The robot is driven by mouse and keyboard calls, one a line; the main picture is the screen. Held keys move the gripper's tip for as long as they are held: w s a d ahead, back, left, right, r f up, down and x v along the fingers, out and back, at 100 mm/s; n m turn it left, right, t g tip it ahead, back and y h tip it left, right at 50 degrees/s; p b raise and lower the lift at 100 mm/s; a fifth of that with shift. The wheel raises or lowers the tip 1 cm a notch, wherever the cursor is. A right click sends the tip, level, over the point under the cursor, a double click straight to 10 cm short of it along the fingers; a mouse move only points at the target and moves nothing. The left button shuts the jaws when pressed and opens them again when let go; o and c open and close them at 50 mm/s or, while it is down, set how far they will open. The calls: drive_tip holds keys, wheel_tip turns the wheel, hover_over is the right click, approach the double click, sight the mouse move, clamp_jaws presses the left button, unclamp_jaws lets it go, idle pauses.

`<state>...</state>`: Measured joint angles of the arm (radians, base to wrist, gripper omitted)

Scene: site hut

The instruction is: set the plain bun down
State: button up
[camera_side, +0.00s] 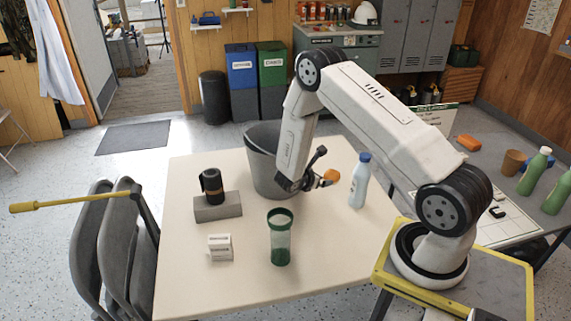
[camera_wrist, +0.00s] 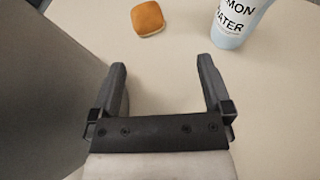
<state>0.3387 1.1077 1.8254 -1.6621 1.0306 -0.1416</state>
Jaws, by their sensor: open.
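The plain bun (camera_side: 331,176) is golden brown and shows just by my gripper's fingers in the side view. In the wrist view the bun (camera_wrist: 147,18) appears to lie on the pale tabletop, beyond the fingertips and a little left of centre. My gripper (camera_wrist: 161,64) is open, with nothing between its two dark fingers. In the side view my gripper (camera_side: 321,168) is low over the table, between the grey bin and the bottle. No finger touches the bun in the wrist view.
A grey bin (camera_side: 262,165) stands close left of my gripper; a lemon water bottle (camera_side: 359,182) stands right of the bun. The table's front is clear.

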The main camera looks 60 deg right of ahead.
drive_tip(key=s+a+r+m+t+y, duration=0.2)
drive_tip(key=a+r+m+y, duration=0.4)
drive_tip(key=a, duration=0.8)
drive_tip(key=s+a+r+m+t+y, duration=0.2)
drive_tip(key=s+a+r+m+y, duration=0.3)
drive_tip(key=a+r+m, duration=0.4)
drive_tip(key=a+r+y, duration=0.1)
drive_tip(key=a+r, duration=0.1)
drive_tip(key=a, duration=0.3)
drive_tip(key=shift+a+r, duration=0.2)
drive_tip(key=shift+a, duration=0.05)
